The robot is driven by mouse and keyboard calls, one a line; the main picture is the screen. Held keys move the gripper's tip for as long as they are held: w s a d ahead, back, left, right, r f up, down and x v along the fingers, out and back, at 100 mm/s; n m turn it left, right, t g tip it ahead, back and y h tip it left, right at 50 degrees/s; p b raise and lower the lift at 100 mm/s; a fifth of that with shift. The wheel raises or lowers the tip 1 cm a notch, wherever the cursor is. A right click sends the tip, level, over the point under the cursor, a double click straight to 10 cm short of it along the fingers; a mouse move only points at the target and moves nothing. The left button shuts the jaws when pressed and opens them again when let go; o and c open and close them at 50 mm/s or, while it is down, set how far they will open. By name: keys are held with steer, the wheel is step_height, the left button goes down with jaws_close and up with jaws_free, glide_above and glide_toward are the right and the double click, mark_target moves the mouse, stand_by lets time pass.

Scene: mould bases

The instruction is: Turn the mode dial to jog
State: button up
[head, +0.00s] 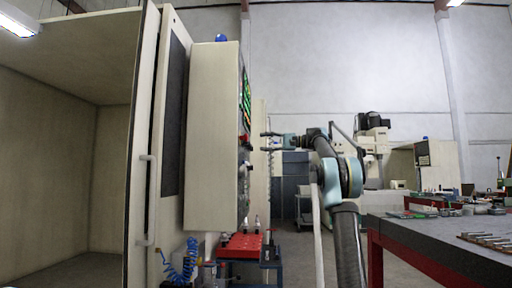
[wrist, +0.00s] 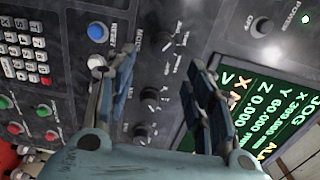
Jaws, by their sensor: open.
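The machine's control panel (wrist: 75,75) fills the wrist view, turned on its side. A dark dial (wrist: 166,42) with small labels around it sits beside what reads as "MODE", so it seems to be the mode dial; its pointer is too small to read. My gripper (wrist: 162,60) is open and empty, with its fingertips either side of that dial in the picture; I cannot tell the gap in depth. The lit screen (wrist: 262,115) shows green axis values and what looks like "JOG". In the head view my gripper (head: 266,142) points left at the panel's edge-on face (head: 243,140).
More dark knobs (wrist: 150,93) lie between my fingers. A blue button (wrist: 97,32), a white button (wrist: 97,61) and a keypad (wrist: 27,50) are at left. A red tray (head: 240,244) on a cart stands below the panel. A red-legged workbench (head: 440,240) stands at right.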

steer(key=d, duration=0.4)
steer(key=shift+d, duration=0.4)
steer(key=shift+s+f, duration=0.1)
steer(key=s+f+h, duration=0.9)
steer(key=s+f, duration=1.7)
steer(key=f, duration=0.3)
steer(key=s+d+f+h, duration=0.3)
steer(key=s+f, duration=0.6)
steer(key=f, duration=0.4)
steer(key=s+d+f+t+h, duration=0.1)
steer(key=s+d+f+h, duration=0.2)
steer(key=s+d+f, duration=0.3)
steer(key=s+d+f+h, duration=0.3)
steer(key=s+f, duration=0.8)
steer(key=f, duration=0.9)
steer(key=shift+s+d+f+n+t, duration=0.3)
steer(key=shift+s+d+f, duration=0.1)
steer(key=shift+d, duration=0.55)
steer(key=shift+w, duration=0.1)
